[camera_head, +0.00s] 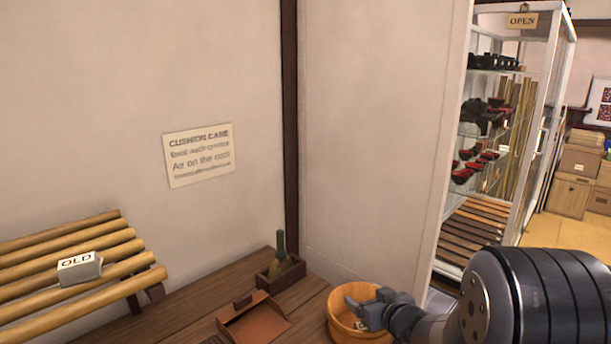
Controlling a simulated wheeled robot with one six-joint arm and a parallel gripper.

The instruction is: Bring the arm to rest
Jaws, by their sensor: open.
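My gripper (367,309) is at the lower right of the head view, at the end of my dark grey arm. It is open, with its fingers pointing left. It shows in front of a round wooden tub (342,327) and hides part of the tub's right side and inside. I cannot tell how far above the tub it is. Nothing shows between the fingers.
A wooden bench top (185,314) holds a brown dustpan (253,322) and a small dark box (281,273) with a green-handled brush. A bamboo rack (70,256) bears an "OLD" label block (79,268). A glass cabinet (452,215) stands behind my arm.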

